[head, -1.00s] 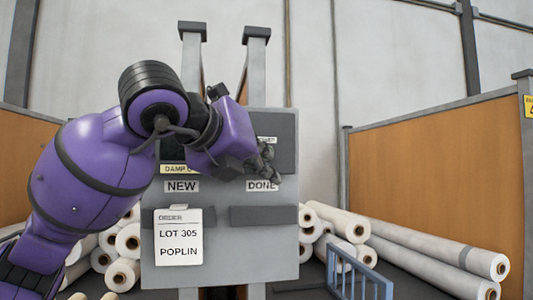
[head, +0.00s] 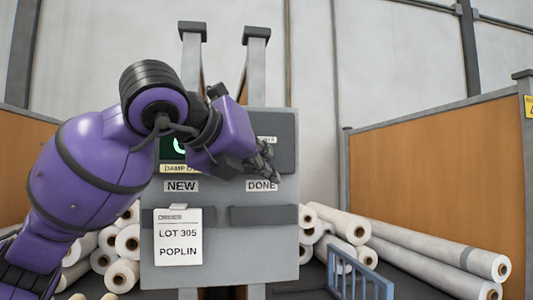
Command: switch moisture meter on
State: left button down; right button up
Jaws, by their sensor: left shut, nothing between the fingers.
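The moisture meter appears to be the dark grey unit (head: 286,130) on the upper part of the grey board. Its dark screen (head: 170,151) shows at the left with part of a bright green figure, and a label starting "DAMP" sits below it. My left arm hides much of the unit, including most of the screen. My left gripper (head: 270,168) is shut and empty in front of the unit's right part, just above the "DONE" label. Any switch behind the fingers is hidden, and I cannot tell whether they touch it. My right gripper is out of view.
The grey board (head: 222,272) carries "NEW" and "DONE" labels, two dark holders and an order card (head: 178,238) reading "LOT 305 POPLIN". White fabric rolls (head: 430,262) lie on both sides. A blue rail (head: 362,272) stands at lower right. Orange partitions (head: 440,180) flank the area.

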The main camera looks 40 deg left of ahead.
pick_arm(q)
jog(key=shift+s+d, duration=0.15)
jog(key=s+d+p, duration=0.1)
jog(key=s+d, duration=0.3)
jog(key=shift+d, duration=0.3)
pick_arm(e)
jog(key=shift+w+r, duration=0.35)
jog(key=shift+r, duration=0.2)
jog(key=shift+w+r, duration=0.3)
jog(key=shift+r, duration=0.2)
pick_arm(q)
jog(key=shift+w+f, duration=0.1)
